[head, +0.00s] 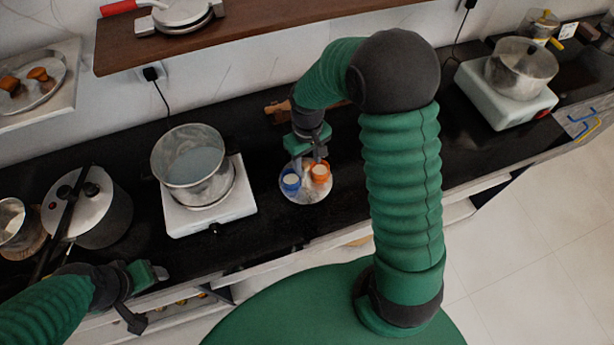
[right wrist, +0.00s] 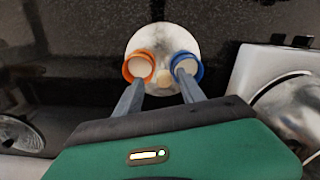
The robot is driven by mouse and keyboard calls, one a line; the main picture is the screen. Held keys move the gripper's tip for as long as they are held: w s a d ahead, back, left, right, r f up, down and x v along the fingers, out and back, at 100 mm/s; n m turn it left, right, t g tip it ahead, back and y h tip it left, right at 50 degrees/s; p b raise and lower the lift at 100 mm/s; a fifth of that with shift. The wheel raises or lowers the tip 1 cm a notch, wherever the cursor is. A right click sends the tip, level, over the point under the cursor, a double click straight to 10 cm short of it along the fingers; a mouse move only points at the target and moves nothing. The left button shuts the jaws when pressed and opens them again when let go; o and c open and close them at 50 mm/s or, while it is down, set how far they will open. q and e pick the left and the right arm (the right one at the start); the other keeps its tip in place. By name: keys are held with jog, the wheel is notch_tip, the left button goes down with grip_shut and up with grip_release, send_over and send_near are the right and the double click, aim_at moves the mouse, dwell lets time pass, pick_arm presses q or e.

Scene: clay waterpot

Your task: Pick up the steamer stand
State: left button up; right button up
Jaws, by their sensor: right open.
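No part is clearly marked as the steamer stand; I cannot tell whether it is the round pale plate (head: 306,193) carrying an orange-rimmed cup (head: 320,172) and a blue-rimmed cup (head: 290,182). My right gripper (head: 307,166) is over the plate's far side, pointing down. In the right wrist view, its open fingers (right wrist: 162,88) reach toward the orange cup (right wrist: 139,66) and the blue cup (right wrist: 186,68). A small beige knob (right wrist: 163,77) shows between them. I cannot tell whether the fingers touch the cups. My left gripper (head: 148,290) is over the counter's front edge at lower left.
A pot of pale liquid (head: 193,160) stands on a white stove (head: 235,205) left of the plate. A lidded cooker (head: 93,205) is farther left. Another pot (head: 520,70) is on the right stove (head: 495,100). A wooden shelf (head: 250,22) overhangs the back.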

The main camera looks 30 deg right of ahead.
aim_at(306, 175)
jog(key=shift+f, duration=0.8)
jog(key=shift+a+f, duration=0.15)
jog(key=shift+f, duration=0.15)
jog(key=shift+w+a, duration=0.1)
jog(key=shift+a, duration=0.15)
jog(key=shift+r, duration=0.1)
jog(key=c, duration=0.4)
jog(key=shift+d, duration=0.2)
grip_shut()
jog(key=shift+a, duration=0.1)
